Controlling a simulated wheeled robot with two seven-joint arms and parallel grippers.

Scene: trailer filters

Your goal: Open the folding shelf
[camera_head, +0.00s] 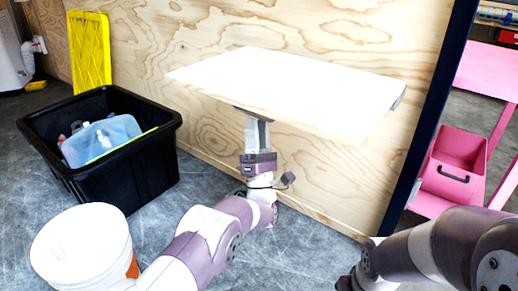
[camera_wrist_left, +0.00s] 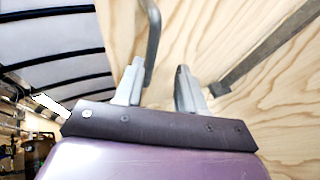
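The folding shelf (camera_head: 290,85) is a pale board standing out from the plywood wall, raised and roughly level. A grey metal bracket (camera_head: 398,99) shows at its right end. My left gripper (camera_head: 257,122) points up beneath the shelf's front edge, and its tips are partly hidden there. In the left wrist view the two fingers (camera_wrist_left: 158,88) stand apart with a gap between them. A curved metal bar (camera_wrist_left: 152,40) rises close by the left finger; I cannot tell if they touch. A second metal strip (camera_wrist_left: 265,50) crosses the wood at right.
A black bin (camera_head: 120,185) with bottles stands on the floor at left, with a white bucket (camera_head: 82,245) in front. A yellow panel (camera_head: 90,50) leans on the wall. A dark post (camera_head: 430,120) and pink bench (camera_head: 488,70) with a pink box (camera_head: 455,165) are at right.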

